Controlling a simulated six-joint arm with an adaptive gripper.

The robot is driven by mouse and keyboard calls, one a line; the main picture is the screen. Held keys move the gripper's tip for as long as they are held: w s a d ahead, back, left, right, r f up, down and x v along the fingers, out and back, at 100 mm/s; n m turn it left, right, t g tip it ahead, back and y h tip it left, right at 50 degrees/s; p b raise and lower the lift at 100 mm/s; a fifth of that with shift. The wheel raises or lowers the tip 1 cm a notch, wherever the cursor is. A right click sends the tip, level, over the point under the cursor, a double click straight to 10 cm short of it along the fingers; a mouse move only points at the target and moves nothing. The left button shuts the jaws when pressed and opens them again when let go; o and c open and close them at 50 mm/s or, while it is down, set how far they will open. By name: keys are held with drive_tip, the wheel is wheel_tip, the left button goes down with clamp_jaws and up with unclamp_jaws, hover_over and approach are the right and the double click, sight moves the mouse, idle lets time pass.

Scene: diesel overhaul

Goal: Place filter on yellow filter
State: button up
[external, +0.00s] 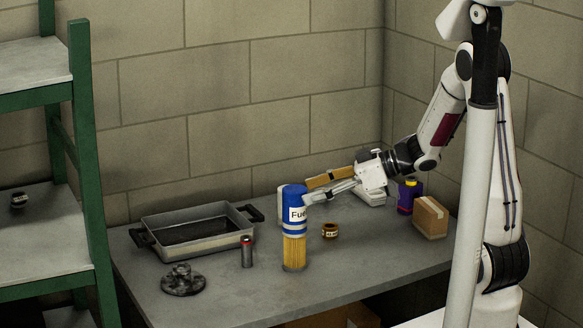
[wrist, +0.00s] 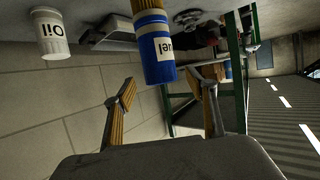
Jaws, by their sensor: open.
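The blue and white filter labelled "Fuel" (external: 294,213) stands upright on top of the yellow pleated filter (external: 293,253) on the grey table. In the upside-down wrist view the Fuel filter (wrist: 157,52) meets the yellow filter (wrist: 147,4) at the picture's top edge. My gripper (external: 318,192) is at the right of the Fuel filter's upper part in the external view. In the wrist view my gripper (wrist: 160,84) has its two fingers spread wide, with nothing between the pads; the Fuel filter is just beyond the tips.
A metal tray (external: 192,234) stands at the left, with a small grey can (external: 247,252) and a dark part (external: 183,280) before it. A small brown jar (external: 329,231), purple bottle (external: 409,196) and cardboard box (external: 430,217) are at the right. A white "Oil" canister (wrist: 52,34) stands close by.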

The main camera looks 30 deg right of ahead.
drive_tip(key=v, duration=0.7)
idle(0.4)
idle(0.5)
drive_tip(key=w+d+r+m+t+h, duration=0.3)
drive_tip(key=w+d+r+t+h, duration=0.25)
drive_tip(key=d, duration=0.25)
drive_tip(key=s+d+r+m+h, duration=0.3)
drive_tip(key=s+d+m+h, duration=0.15)
drive_tip(key=d+h, duration=0.3)
drive_tip(key=s+a+f+m+g+y, duration=0.1)
drive_tip(key=s+a+f+m+g, duration=0.1)
drive_tip(key=s, duration=0.9)
drive_tip(key=s+a+f+m+g, duration=0.1)
drive_tip(key=s+a+f+g, duration=0.2)
drive_tip(key=s, duration=0.8)
drive_tip(key=shift+f+m+g+y, duration=0.4)
drive_tip(key=shift+f+g, duration=0.55)
drive_tip(key=shift+g, duration=0.3)
